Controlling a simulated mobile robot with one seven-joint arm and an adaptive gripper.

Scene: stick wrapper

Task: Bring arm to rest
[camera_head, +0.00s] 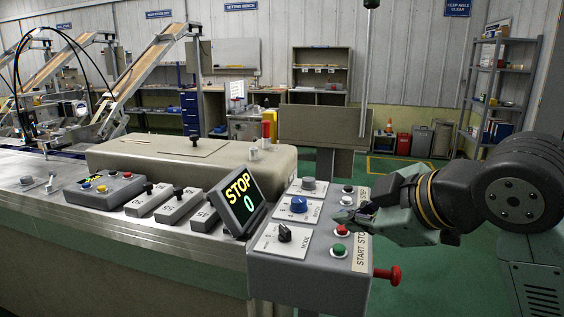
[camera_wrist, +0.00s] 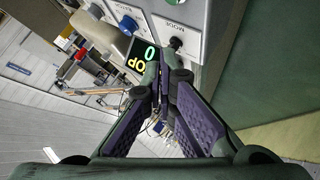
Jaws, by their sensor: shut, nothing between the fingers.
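My gripper (camera_head: 350,214) is in front of the right side of the grey control box (camera_head: 275,270), its fingertips over the panel near the red button (camera_head: 342,231). My arm comes in from the right edge. In the wrist view my gripper (camera_wrist: 163,68) shows with its fingers together at the tips and nothing between them. The box carries a black mode knob (camera_head: 285,233), a blue knob (camera_head: 299,204), a grey knob (camera_head: 309,184) and a green button (camera_head: 339,249). A display (camera_head: 240,201) reads STOP and 0. Whether the fingertips touch the panel cannot be told.
A red knob (camera_head: 388,275) sticks out from the box's right side, below my gripper. A metal counter (camera_head: 150,235) with switch boxes runs left. Conveyors (camera_head: 145,65) stand at the back left. Shelves (camera_head: 497,95) stand at the back right, with open green floor (camera_head: 440,280) nearer.

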